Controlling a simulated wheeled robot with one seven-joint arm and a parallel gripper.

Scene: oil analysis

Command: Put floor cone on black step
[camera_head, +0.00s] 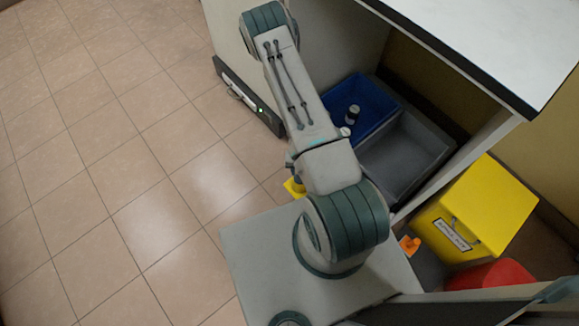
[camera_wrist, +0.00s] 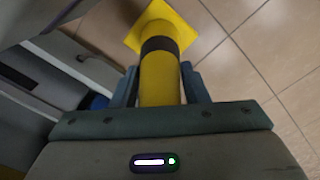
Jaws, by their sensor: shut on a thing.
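The floor cone (camera_wrist: 160,72) is yellow with a black band and a square yellow base. In the wrist view it lies between the two teal fingers of my gripper (camera_wrist: 158,84), which is shut on its body. The base points away from the gripper, over tiled floor. In the head view only a bit of yellow, the cone's base (camera_head: 293,188), shows beside my arm; the arm hides the rest and the gripper.
A blue bin (camera_head: 375,97) and a grey bin (camera_head: 409,150) sit under the white table (camera_head: 485,35). A yellow container (camera_head: 478,212), a red object (camera_head: 492,274) and a small orange object (camera_head: 409,244) are at the right. The tiled floor (camera_head: 100,160) on the left is clear.

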